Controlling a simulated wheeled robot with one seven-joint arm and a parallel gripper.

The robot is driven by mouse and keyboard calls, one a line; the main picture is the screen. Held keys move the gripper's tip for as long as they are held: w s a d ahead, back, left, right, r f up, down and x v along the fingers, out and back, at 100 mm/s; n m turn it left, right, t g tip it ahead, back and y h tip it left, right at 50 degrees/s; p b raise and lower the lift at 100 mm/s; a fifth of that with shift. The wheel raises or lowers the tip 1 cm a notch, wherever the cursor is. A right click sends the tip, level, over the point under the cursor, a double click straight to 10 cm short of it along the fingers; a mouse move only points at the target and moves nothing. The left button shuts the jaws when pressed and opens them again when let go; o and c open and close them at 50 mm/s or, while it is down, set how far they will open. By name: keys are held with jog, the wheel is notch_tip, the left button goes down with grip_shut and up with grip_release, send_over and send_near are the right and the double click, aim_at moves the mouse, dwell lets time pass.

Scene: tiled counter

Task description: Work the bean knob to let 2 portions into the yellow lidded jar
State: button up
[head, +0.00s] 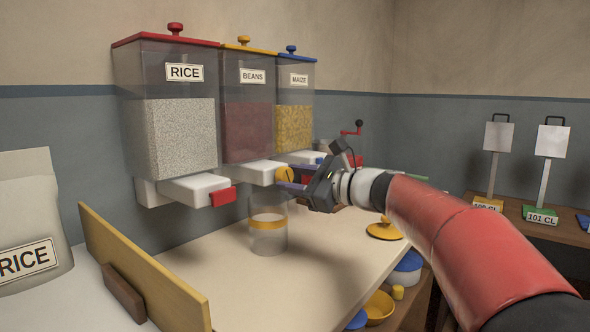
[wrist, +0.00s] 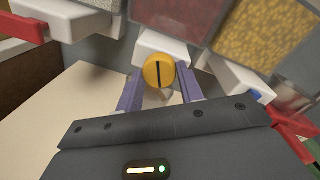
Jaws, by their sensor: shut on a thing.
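The bean dispenser (head: 248,130) hangs on the wall between the rice and maize dispensers, with reddish beans behind its clear front. Its yellow round knob (wrist: 159,71) sits on the white outlet (head: 250,172), and its dark slot stands upright in the wrist view. My gripper (wrist: 160,80) is shut on the knob, one purple finger at each side; in the head view my gripper (head: 288,178) partly hides the knob. The clear jar with a yellow band (head: 268,224) stands open on the counter below the bean outlet; I see no beans in it. A yellow lid (head: 384,230) lies on the counter at right.
The rice dispenser (head: 172,120) has a red handle, and the maize dispenser (head: 296,120) stands at right. A yellow board (head: 150,275) edges the counter's left side. A red crank (head: 352,132) stands behind my gripper. Bowls and lidded containers (head: 405,268) sit on a lower shelf.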

jog(key=m+p, duration=0.1)
jog(key=m, duration=0.3)
jog(key=shift+f+m, duration=0.1)
jog(key=shift+m, duration=0.2)
dwell(0.3)
jog(key=o, duration=1)
jog(key=b+v, duration=0.1)
jog(key=v, duration=0.6)
jog(key=shift+s+d+f, duration=0.2)
jog(key=shift+d, duration=0.1)
